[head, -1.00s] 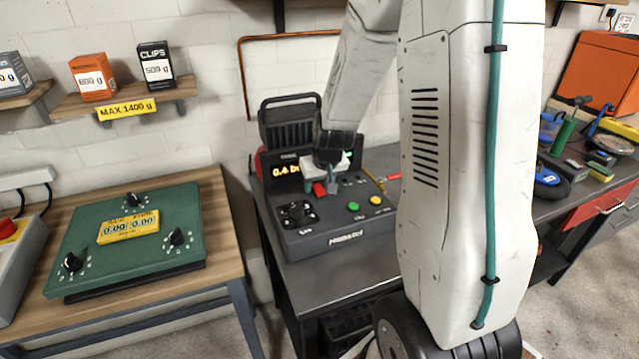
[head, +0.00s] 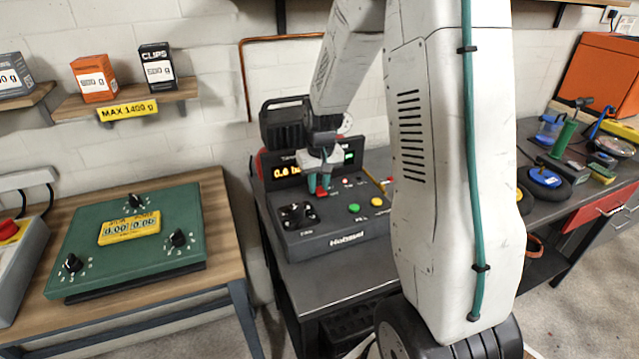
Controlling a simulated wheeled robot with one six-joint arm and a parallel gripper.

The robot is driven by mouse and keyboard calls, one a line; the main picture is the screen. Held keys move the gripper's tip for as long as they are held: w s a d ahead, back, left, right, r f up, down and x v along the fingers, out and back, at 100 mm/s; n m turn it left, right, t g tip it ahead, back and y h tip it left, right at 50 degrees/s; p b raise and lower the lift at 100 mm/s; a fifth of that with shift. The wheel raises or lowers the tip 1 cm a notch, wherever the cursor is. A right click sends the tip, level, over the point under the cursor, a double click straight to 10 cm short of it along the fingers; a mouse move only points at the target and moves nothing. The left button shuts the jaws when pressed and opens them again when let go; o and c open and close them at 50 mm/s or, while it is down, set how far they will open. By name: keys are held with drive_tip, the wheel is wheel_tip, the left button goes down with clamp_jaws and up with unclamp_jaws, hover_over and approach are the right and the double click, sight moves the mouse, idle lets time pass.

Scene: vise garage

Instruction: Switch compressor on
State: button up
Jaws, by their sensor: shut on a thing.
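The compressor (head: 335,238) is a dark grey unit with a sloped front panel on a dark bench. Its amber display (head: 285,171) is lit and seems to read 0.0 bar, partly covered by my gripper. A red switch (head: 321,191) shows on the panel right under my gripper. My gripper (head: 321,184) points down and is shut on the red switch, its teal fingers at either side of it. A black knob (head: 298,213), a green button (head: 354,208) and a yellow button (head: 376,202) sit lower on the panel, apart from the fingers.
A green panel with knobs (head: 70,225) lies on the wooden bench at left. Orange and black boxes stand on a wall shelf (head: 185,88). Tools and a wheel (head: 545,180) lie on the bench at right, behind my arm.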

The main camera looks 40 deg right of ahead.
sight(320, 191)
drive_tip(key=o, duration=1)
drive_tip(key=r, duration=0.7)
drive_tip(key=shift+s+a+r, duration=0.15)
drive_tip(key=shift+s+r, duration=0.25)
